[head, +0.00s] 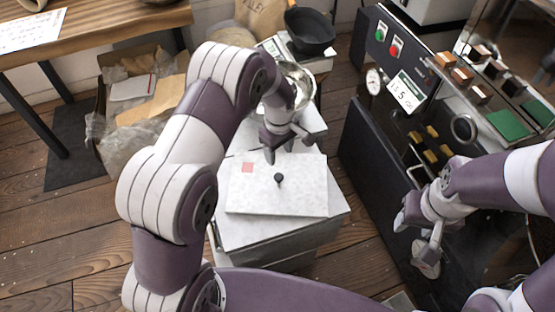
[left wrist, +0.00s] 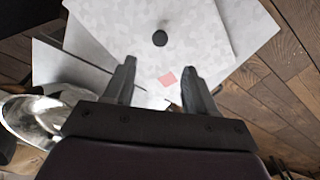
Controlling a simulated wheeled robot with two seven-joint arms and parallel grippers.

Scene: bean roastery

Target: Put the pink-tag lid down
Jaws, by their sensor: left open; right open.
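The pink-tag lid (head: 300,192) is a flat, pale speckled panel with a small dark knob (head: 278,178) and a pink square tag (head: 248,168). It lies flat on top of the grey bin (head: 275,232) in the head view. My left gripper (head: 284,150) is open and empty, over the lid's far edge and apart from the knob. My right gripper (head: 418,240) is open, beside the dark machine on the right.
A metal bowl (head: 297,80) and a scale with a black pan (head: 310,32) stand behind the bin. The dark roaster panel (head: 385,130) rises on the right. A cardboard box of wrapping (head: 140,90) sits on the left. Wooden floor (head: 60,235) is clear at lower left.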

